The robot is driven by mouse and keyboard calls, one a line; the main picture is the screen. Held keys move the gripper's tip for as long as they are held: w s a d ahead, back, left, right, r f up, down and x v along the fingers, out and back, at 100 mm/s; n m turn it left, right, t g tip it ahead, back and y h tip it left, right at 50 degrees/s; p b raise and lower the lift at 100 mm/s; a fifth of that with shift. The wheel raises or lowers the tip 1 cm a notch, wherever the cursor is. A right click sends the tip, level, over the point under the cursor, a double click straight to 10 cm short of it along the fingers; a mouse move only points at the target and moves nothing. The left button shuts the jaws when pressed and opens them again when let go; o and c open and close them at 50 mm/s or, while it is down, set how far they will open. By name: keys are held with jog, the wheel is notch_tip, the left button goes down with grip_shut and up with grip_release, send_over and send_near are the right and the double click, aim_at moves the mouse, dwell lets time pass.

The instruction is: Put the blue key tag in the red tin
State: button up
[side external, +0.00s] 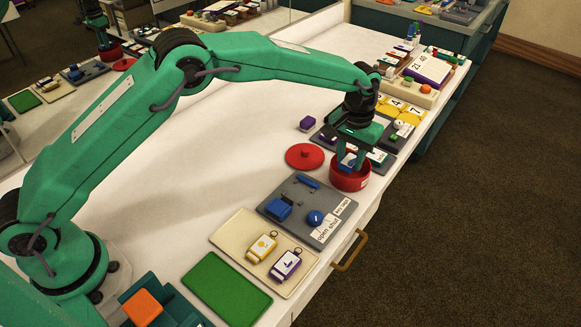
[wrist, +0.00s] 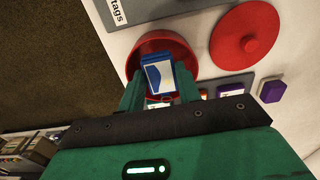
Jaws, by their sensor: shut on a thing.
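My gripper (side external: 349,164) points down at the red tin (side external: 351,181) and is shut on the blue key tag (side external: 347,160). In the wrist view the tag (wrist: 159,74), blue with a white and blue face, sits between my two green fingers (wrist: 158,84). It shows within the round opening of the tin (wrist: 185,58). The fingertips are at or just inside the rim; I cannot tell whether the tag touches the bottom. The tin is open, and its red lid (side external: 305,156) lies on the white table to its left. The lid also shows in the wrist view (wrist: 240,48).
A grey board (side external: 283,188) with blue parts lies in front of the tin. Nearer are a cream tray (side external: 232,229) with yellow and purple tags and a green mat (side external: 227,287). A purple block (side external: 307,123) and a dark tray are behind the tin. The table's left side is clear.

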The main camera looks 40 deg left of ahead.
jog(key=shift+f, duration=2.05)
jog(key=o, duration=1)
jog(key=shift+c, duration=0.4)
jog(key=shift+r, duration=0.15)
jog(key=shift+r, duration=3.7)
